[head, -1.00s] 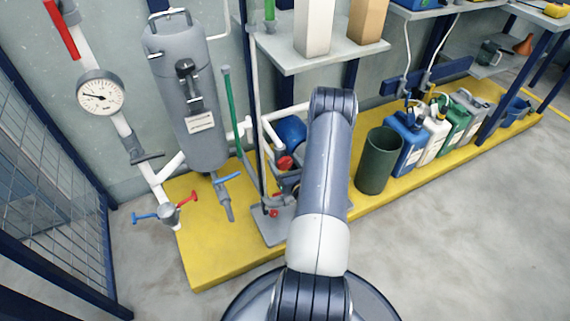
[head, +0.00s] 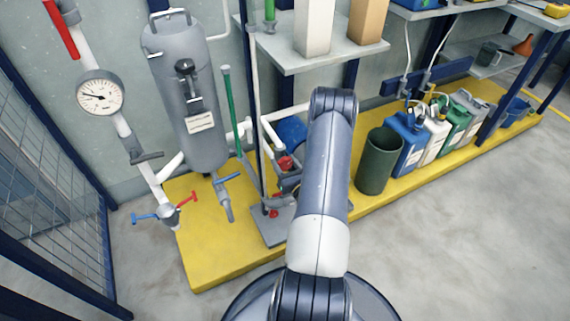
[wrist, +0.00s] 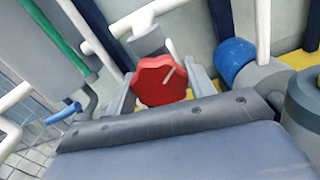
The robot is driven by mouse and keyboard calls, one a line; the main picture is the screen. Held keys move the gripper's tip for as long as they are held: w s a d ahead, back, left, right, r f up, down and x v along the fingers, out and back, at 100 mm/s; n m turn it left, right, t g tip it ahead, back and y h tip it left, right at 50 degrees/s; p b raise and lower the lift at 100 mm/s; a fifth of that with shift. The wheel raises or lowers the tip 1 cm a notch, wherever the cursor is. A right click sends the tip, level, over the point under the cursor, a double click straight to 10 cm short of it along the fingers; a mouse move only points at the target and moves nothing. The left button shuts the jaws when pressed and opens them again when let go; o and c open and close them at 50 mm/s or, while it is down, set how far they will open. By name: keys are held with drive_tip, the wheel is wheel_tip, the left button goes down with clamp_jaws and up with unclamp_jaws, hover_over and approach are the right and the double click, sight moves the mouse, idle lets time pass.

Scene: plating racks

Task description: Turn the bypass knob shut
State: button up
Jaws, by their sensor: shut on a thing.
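The red lobed knob (wrist: 158,84) is in the middle of the wrist view, with a white pointer mark slanting up to the right. My gripper (wrist: 162,88) has one grey finger on each side of it and is shut on it. In the head view a red knob (head: 286,163) shows just left of my arm, beside the blue pump or motor body (head: 292,131). My arm hides part of the pipework and the gripper there. Whether the knob's valve is open or shut I cannot tell.
A grey tank (head: 185,95) and green pipe (head: 230,110) stand to the left. The blue body (wrist: 235,58) and white pipes crowd the knob. A shelf (head: 320,55) hangs above. A dark green bin (head: 378,160) stands right of my arm. The right floor is clear.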

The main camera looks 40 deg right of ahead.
drive_tip(key=n+b, duration=0.2)
drive_tip(key=n, duration=0.1)
drive_tip(key=shift+f+n+b, duration=0.15)
drive_tip(key=shift+n+b, duration=0.2)
drive_tip(key=shift+n, duration=0.05)
drive_tip(key=shift+n+b, duration=0.65)
drive_tip(key=shift+n, duration=0.35)
drive_tip(key=o, duration=1)
drive_tip(key=p+v, duration=0.2)
drive_tip(key=v, duration=0.8)
drive_tip(key=shift+s+a, duration=0.2)
drive_tip(key=shift+s, duration=0.15)
